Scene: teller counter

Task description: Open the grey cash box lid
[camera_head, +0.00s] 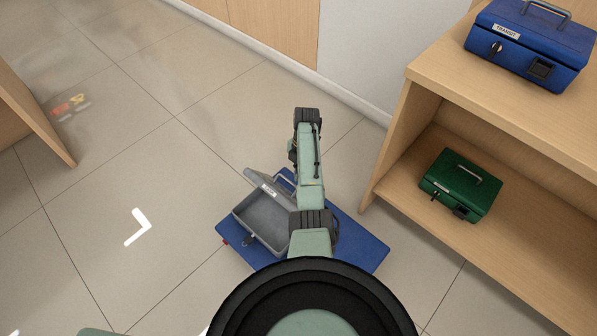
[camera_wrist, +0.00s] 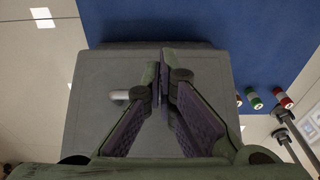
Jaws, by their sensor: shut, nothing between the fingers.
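The grey cash box (camera_head: 262,222) sits on a blue platform (camera_head: 355,243) on the floor. Its lid (camera_head: 268,188) stands raised and tilted back, and the grey inside of the box shows. In the wrist view a grey panel with a handle, apparently the lid's outer face (camera_wrist: 95,120), fills the middle. I cannot tell whether the fingers touch the panel. In the head view my arm hides the gripper and the box's right side.
A wooden shelf unit (camera_head: 425,75) stands at the right, with a blue cash box (camera_head: 530,42) on top and a green cash box (camera_head: 461,184) below. Small red and green banded cylinders (camera_wrist: 283,97) show beside the panel.

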